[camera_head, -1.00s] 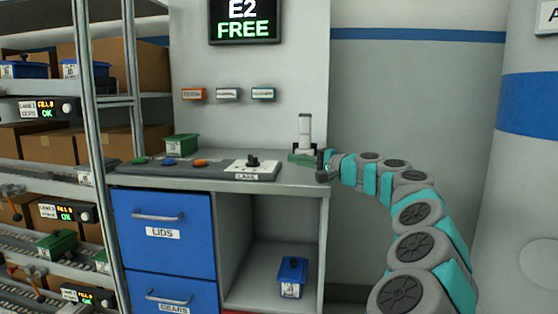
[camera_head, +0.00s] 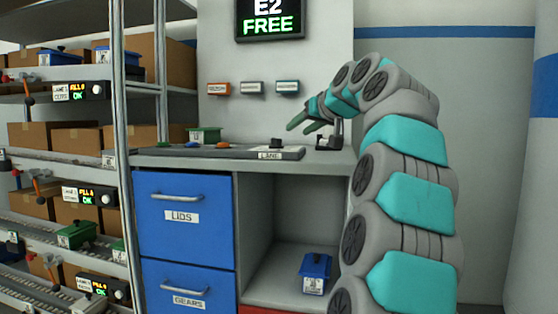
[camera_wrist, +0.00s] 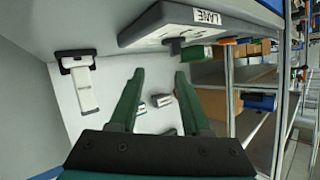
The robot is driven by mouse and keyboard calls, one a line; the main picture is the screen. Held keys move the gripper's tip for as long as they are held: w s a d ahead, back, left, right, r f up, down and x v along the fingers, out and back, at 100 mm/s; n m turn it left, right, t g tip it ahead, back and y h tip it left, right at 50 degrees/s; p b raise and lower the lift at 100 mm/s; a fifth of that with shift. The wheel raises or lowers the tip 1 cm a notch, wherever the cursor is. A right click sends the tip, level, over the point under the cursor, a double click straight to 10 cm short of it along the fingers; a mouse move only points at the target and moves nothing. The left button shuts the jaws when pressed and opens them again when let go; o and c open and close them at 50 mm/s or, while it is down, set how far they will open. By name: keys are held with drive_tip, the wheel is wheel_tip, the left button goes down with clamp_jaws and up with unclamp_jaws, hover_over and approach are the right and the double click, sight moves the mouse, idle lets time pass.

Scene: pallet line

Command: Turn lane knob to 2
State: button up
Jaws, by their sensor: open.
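The dark lane knob (camera_head: 277,143) stands on a pale plate marked LANE (camera_head: 290,154) at the right end of the console on the bench. In the wrist view the knob (camera_wrist: 175,46) juts from the console near its LANE label (camera_wrist: 207,17); the number it points to cannot be read. My gripper (camera_head: 300,127) has green fingers and is open and empty, above and a little right of the knob. In the wrist view my gripper (camera_wrist: 159,75) has its fingertips apart, close to the knob but not around it.
A white upright device on a dark base (camera_head: 329,143) stands right of the console, partly behind my gripper; it also shows in the wrist view (camera_wrist: 83,90). Blue (camera_head: 190,144) and orange (camera_head: 222,145) buttons and a green bin (camera_head: 204,135) are left. The screen (camera_head: 270,18) reads E2 FREE.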

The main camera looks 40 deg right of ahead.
sight(276, 143)
drive_tip(key=a+n, duration=0.1)
drive_tip(key=w+a+h+b, duration=0.1)
drive_tip(key=a, duration=0.1)
drive_tip(key=shift+a+n+g, duration=0.15)
drive_tip(key=shift+n+g, duration=0.15)
drive_tip(key=shift+n, duration=0.1)
drive_tip(key=shift+x, duration=3.85)
drive_tip(key=shift+r, duration=0.15)
clamp_jaws()
